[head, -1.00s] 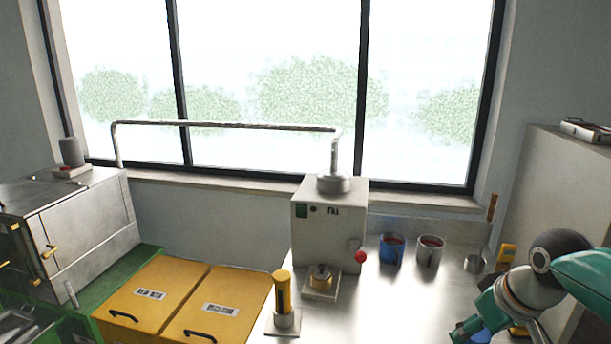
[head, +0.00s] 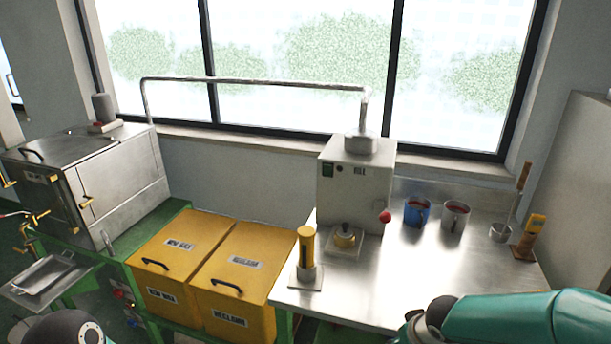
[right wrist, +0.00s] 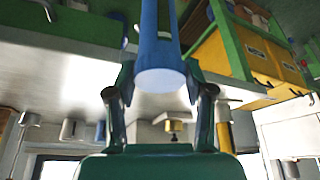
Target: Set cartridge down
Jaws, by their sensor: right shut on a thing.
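A blue cylinder (right wrist: 158,45), which I take to be the cartridge, is held between the two fingers of my right gripper (right wrist: 160,90) in the right wrist view. Its round pale-blue end faces the camera and its far end runs out of the top of the picture. My left gripper is not in view. I cannot tell whether the cylinder touches any surface.
The steel table (head: 440,280) has free room at its front right. Yellow bins (head: 240,262) stand left.

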